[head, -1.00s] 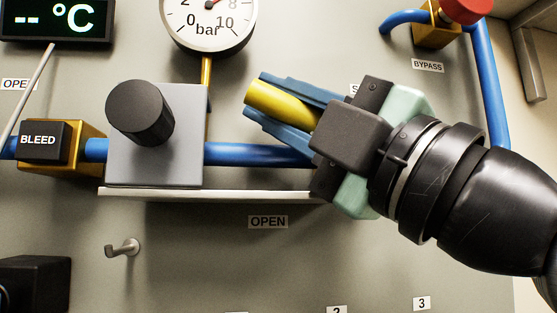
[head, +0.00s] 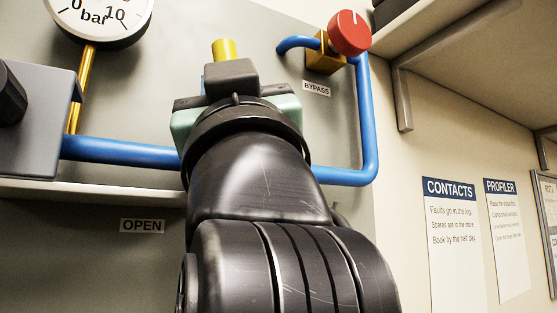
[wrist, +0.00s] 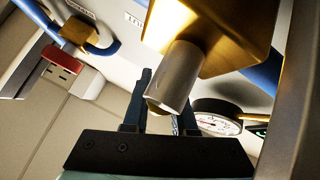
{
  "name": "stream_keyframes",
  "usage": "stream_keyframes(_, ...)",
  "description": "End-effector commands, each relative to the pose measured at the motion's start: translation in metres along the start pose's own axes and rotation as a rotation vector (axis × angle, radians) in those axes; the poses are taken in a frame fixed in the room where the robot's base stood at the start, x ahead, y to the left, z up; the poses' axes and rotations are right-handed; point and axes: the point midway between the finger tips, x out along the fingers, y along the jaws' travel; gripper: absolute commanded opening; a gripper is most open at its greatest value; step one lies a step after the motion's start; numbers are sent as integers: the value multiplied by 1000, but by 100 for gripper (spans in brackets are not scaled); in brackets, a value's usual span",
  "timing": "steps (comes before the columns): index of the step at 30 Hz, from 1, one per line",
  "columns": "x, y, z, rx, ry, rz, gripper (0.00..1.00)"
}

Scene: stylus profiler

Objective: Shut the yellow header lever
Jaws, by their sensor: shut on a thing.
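The yellow header lever (head: 224,49) shows as a short yellow end above my gripper in the head view, pointing nearly straight up. My gripper (head: 219,68) is shut on the lever; its palm and my arm hide most of the fingers and the lever's pivot. In the wrist view a brass valve body (wrist: 222,38) with a grey metal stem (wrist: 176,82) stands close in front of my gripper.
A blue pipe (head: 120,151) runs left of my gripper, with an OPEN label (head: 142,226) below. The red BYPASS knob (head: 349,33) is at upper right. The pressure gauge (head: 99,15) and a grey box (head: 36,120) are at left. A shelf (head: 480,60) juts out at right.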

Motion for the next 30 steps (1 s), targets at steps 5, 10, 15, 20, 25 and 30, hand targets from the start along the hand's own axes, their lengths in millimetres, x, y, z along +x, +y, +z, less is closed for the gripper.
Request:
stream_keyframes(5,3,8,2,76,-43,74,0)
stream_keyframes(10,3,14,5,122,-72,122,0)
stream_keyframes(15,3,16,8,148,-88,146,0)
stream_keyframes(20,3,18,9,157,-94,157,0)
stream_keyframes(25,3,18,9,159,-94,158,0)
stream_keyframes(30,3,18,9,159,-94,158,0)
